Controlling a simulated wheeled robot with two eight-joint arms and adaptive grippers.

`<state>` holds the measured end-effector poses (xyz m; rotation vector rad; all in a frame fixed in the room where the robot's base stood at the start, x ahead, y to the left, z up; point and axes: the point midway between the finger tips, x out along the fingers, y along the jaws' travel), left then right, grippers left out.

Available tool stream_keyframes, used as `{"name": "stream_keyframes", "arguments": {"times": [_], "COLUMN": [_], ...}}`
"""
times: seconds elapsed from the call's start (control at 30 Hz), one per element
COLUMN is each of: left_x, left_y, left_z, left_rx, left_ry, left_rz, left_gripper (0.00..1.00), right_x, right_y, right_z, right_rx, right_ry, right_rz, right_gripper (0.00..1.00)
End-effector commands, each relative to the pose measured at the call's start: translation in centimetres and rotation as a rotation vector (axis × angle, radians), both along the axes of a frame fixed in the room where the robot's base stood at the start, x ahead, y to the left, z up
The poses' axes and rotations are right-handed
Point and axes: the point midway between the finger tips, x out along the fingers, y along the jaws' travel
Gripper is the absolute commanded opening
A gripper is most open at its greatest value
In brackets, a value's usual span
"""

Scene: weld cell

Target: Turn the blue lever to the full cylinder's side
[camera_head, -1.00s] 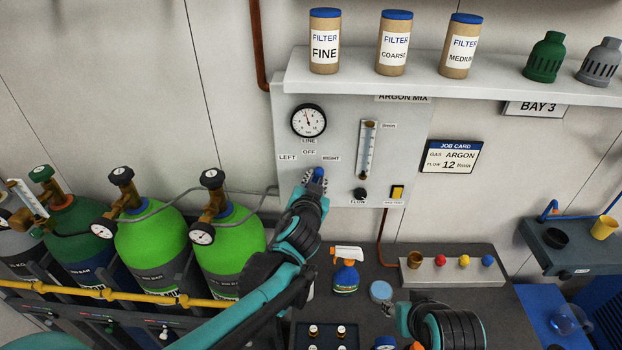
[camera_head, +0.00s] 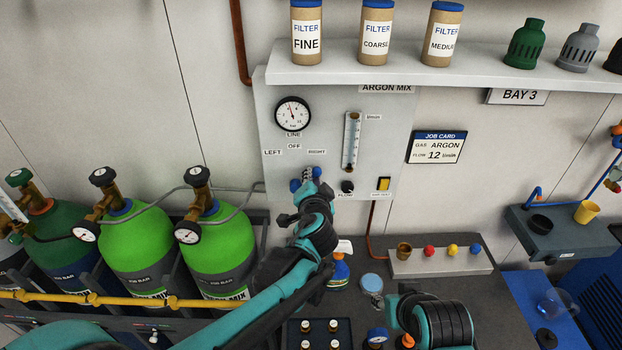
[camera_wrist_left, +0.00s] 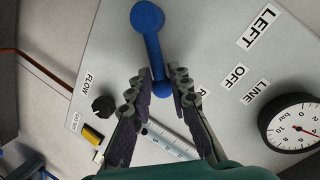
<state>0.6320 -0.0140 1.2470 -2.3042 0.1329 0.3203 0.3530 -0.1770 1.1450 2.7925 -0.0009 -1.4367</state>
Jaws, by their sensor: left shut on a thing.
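The blue lever (camera_wrist_left: 148,35) on the grey gas panel (camera_head: 390,165) shows in the left wrist view, with its round hub at the top and its arm running down between my fingers. My left gripper (camera_wrist_left: 163,82) is shut on the lever's free end; it also shows in the head view (camera_head: 312,180). There the lever slants up from its hub toward the RIGHT label (camera_head: 317,152). The LEFT label (camera_head: 272,152) and OFF label (camera_head: 294,146) are clear. Two bright green cylinders (camera_head: 135,240) (camera_head: 222,235) carry gauges (camera_head: 86,232) (camera_head: 187,232) too small to read. My right gripper (camera_head: 378,299) is low, apart from the panel.
A line gauge (camera_head: 293,113), flow tube (camera_head: 352,142), black flow knob (camera_head: 347,187) and yellow switch (camera_head: 383,184) are on the panel. A spray bottle (camera_head: 339,270) stands on the bench below my left arm. A shelf (camera_head: 480,68) with filters overhangs the panel.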

Motion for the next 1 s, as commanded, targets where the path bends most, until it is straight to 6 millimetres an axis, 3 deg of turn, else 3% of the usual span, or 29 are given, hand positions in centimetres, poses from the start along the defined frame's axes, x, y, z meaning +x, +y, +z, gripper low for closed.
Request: {"name": "stream_keyframes", "arguments": {"times": [0.23,0.27,0.3,0.33,0.7,0.87,1.0], "left_x": [0.0,0.0,0.0,0.0,-0.5,-2.9,-5.8], "left_y": [-0.3,-0.3,-0.3,-0.3,-0.1,-0.2,-0.3], "left_z": [0.1,0.1,0.1,0.1,0.2,0.8,1.6], "left_rx": [-0.002,-0.002,-0.002,-0.002,-0.002,0.0,-0.001], "left_ry": [-0.003,-0.003,-0.002,-0.002,-0.001,0.0,0.0], "left_rz": [-0.007,-0.007,-0.006,-0.006,-0.003,-0.004,-0.006], "left_gripper": [0.0,0.21,0.32,0.34,0.34,0.34,0.34], "right_x": [0.0,0.0,0.0,0.0,0.0,0.0,0.0], "right_y": [0.0,0.0,0.0,0.0,0.0,0.0,0.0], "right_z": [0.0,0.0,0.0,0.0,0.0,0.0,0.0], "right_rx": [0.0,0.0,0.0,0.0,0.0,0.0,0.0], "right_ry": [0.0,0.0,0.0,0.0,0.0,0.0,0.0], "right_rz": [0.0,0.0,0.0,0.0,0.0,0.0,0.0], "right_gripper": [0.4,0.4,0.4,0.4,0.4,0.4,0.4]}}
